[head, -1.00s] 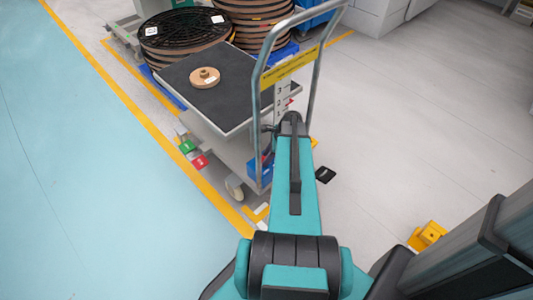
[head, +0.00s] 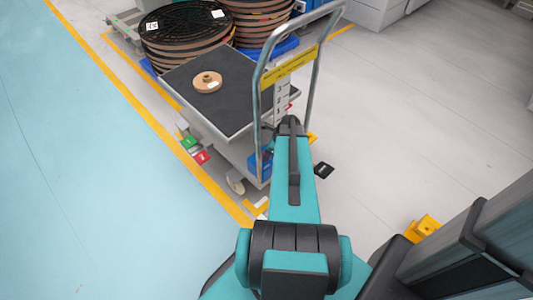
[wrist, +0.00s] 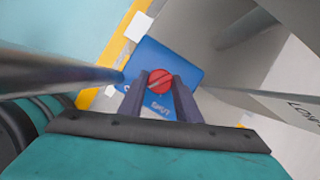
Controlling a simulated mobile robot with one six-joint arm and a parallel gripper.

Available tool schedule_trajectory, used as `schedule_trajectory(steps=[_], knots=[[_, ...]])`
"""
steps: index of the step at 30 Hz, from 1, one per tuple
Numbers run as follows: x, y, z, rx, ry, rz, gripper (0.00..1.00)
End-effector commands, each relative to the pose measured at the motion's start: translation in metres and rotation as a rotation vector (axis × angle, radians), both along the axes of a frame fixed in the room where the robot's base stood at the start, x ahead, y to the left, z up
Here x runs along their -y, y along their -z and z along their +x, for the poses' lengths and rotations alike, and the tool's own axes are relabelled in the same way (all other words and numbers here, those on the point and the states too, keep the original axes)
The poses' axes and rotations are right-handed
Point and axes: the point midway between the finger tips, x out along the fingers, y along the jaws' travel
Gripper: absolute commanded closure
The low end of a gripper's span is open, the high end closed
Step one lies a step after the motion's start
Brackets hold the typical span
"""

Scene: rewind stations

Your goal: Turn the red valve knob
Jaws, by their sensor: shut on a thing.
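The red valve knob (wrist: 160,80) is round with a slot-like line across its face and sits on a blue plate (wrist: 192,70) in the wrist view. White lettering that looks like "SHUT" shows on the plate below the knob. My gripper (wrist: 160,84) has its two dark fingers on either side of the knob, shut on it. In the head view a blue box (head: 260,164) shows low on the cart by the handle; the knob and my fingers are hidden there behind the handle and my arm.
A grey cart (head: 240,95) with a dark top carries a small brown reel (head: 207,82). Its metal handle (head: 258,110) rises close to my arm, and a metal tube (wrist: 60,72) crosses the wrist view's left. Large reels (head: 185,30) stand behind. Floor at right is mostly clear.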

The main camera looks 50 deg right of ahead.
Motion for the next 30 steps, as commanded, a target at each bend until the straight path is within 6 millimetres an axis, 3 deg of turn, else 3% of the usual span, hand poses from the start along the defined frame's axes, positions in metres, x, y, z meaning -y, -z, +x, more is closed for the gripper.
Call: schedule_trajectory(steps=[1,2,5,20,30], knots=[[0.0,0.0,-0.001,-0.002,0.0,0.0,0.92],[0.0,0.0,-0.001,-0.002,0.0,0.0,0.66],[0.0,0.0,-0.001,-0.001,0.0,0.001,0.51],[0.001,-0.008,-0.003,0.0,-0.001,0.0,0.51],[0.006,-0.05,-0.019,0.001,-0.001,-0.002,0.51]])
